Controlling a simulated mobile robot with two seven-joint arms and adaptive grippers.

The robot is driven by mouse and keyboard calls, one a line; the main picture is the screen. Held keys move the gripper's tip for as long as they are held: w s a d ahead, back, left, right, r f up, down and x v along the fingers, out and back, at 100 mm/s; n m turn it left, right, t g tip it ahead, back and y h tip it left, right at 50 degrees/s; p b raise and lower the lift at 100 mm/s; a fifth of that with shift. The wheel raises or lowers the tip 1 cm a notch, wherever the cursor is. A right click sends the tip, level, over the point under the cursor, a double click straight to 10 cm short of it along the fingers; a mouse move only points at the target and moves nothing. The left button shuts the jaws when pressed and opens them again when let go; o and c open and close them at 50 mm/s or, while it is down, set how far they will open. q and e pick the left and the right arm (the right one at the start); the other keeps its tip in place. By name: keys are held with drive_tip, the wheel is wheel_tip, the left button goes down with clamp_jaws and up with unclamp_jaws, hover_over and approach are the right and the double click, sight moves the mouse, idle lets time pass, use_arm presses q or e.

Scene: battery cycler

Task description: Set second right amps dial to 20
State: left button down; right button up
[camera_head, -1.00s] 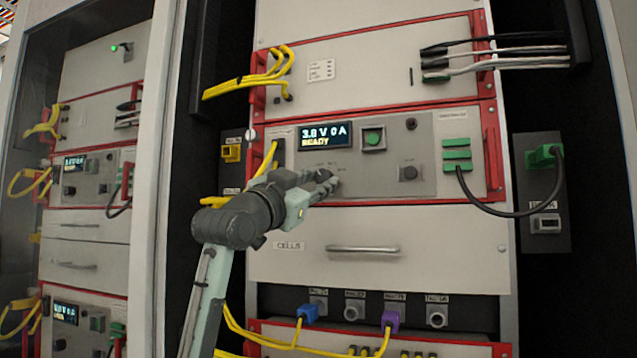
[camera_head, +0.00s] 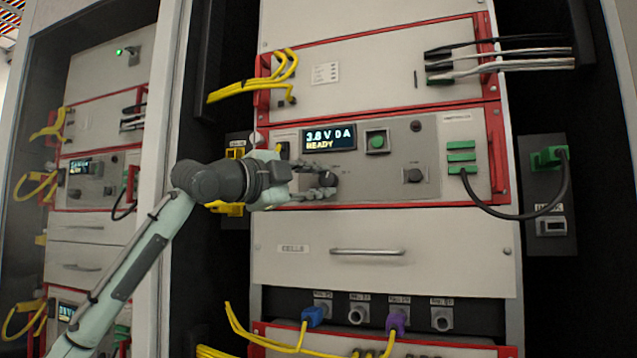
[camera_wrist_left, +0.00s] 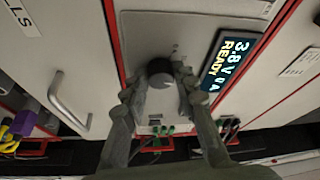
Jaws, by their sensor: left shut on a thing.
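The instrument panel (camera_head: 440,180) has a display (camera_head: 328,136) reading 3.8 V 0 A, READY. A dark round dial (camera_head: 328,179) sits just below the display, partly hidden by my fingers. My left gripper (camera_head: 324,185) reaches it from the left and is shut on it. In the left wrist view the dial (camera_wrist_left: 160,71) sits between the two fingertips of my left gripper (camera_wrist_left: 160,80), and the display (camera_wrist_left: 228,65) is to its right. The dial's setting cannot be read. My right gripper is not in view.
Green connectors (camera_head: 461,157) with a black cable hang at the right. A drawer handle (camera_head: 367,251) is below. Yellow cables (camera_head: 275,75) are above left.

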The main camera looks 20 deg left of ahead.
use_arm(q)
drive_tip(key=shift+m, duration=0.6)
drive_tip(key=c, duration=1.2)
unclamp_jaws()
drive_tip(key=v, duration=1.2)
drive_tip(key=shift+r, duration=0.3)
